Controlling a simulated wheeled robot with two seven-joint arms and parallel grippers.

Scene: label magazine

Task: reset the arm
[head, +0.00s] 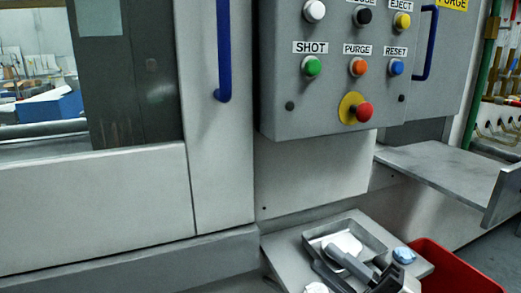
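My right gripper (323,256) shows at the bottom of the head view, low over a small grey shelf. Its two fingers, one light grey and one dark, point up and left and stand apart, with nothing visibly held between them. Its tips are in front of a shallow metal tray (372,236) with a white piece (345,243) in it. Whether the fingers touch the tray or the piece I cannot tell. My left gripper is out of view.
The grey shelf (285,252) also carries a blue-and-white item (404,255). A red bin (450,270) is at right. Above hangs a button panel (330,105) with a blue RESET button (396,67). A metal ledge (440,170) and a blue handle (223,50) project nearby.

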